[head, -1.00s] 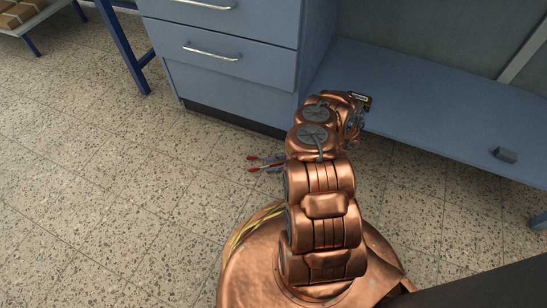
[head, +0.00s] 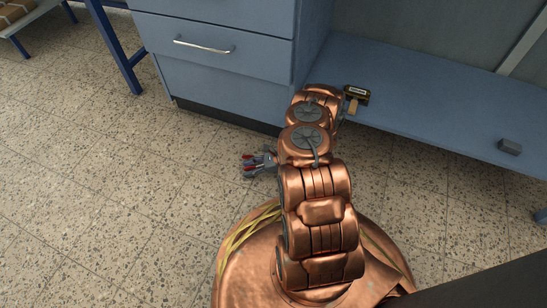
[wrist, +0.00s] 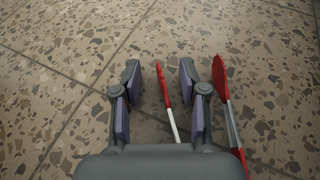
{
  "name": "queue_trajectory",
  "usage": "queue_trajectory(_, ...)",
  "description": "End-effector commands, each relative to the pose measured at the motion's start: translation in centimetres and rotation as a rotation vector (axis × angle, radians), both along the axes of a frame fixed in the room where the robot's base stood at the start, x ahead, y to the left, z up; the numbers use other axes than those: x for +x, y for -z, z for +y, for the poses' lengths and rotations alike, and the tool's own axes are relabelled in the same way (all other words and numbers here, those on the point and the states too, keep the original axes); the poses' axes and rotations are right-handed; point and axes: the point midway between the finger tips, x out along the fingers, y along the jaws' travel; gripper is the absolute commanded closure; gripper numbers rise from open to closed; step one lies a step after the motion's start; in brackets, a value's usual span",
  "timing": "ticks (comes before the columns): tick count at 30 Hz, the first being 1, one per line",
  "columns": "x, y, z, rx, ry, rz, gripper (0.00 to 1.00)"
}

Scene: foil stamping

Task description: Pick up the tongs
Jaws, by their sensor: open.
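The tongs lie on the speckled floor, with red ends and silver-grey arms. In the wrist view one slim arm of the tongs (wrist: 172,122) shows between my gripper's fingers, and the other arm, with a broad red end, lies outside the right finger. My gripper (wrist: 160,72) is open, with its two fingers apart on either side of the slim arm. I cannot tell if they touch it. In the head view my gripper (head: 259,163) is low beside my arm, with red parts of the tongs (head: 248,167) showing at it. The tongs' rear part is hidden.
A blue drawer cabinet (head: 215,75) stands behind my arm. A blue low shelf (head: 440,120) extends right, bearing a small grey block (head: 509,146) and a dark-headed object (head: 357,93) close to my arm. Blue table legs (head: 115,45) stand upper left. The left floor is clear.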

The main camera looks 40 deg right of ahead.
Motion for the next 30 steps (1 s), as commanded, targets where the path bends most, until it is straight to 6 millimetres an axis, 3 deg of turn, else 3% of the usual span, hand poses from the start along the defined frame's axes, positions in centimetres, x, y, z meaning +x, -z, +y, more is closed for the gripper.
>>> queue_trajectory(5, 0.03, -0.10, -0.03, -0.001, 0.001, -0.001, 0.57)
queue_trajectory(17, 0.02, -0.11, -0.04, -0.001, 0.000, -0.001, 0.99)
queue_trajectory(30, 0.04, -0.11, -0.07, -0.001, 0.001, -0.001, 1.00)
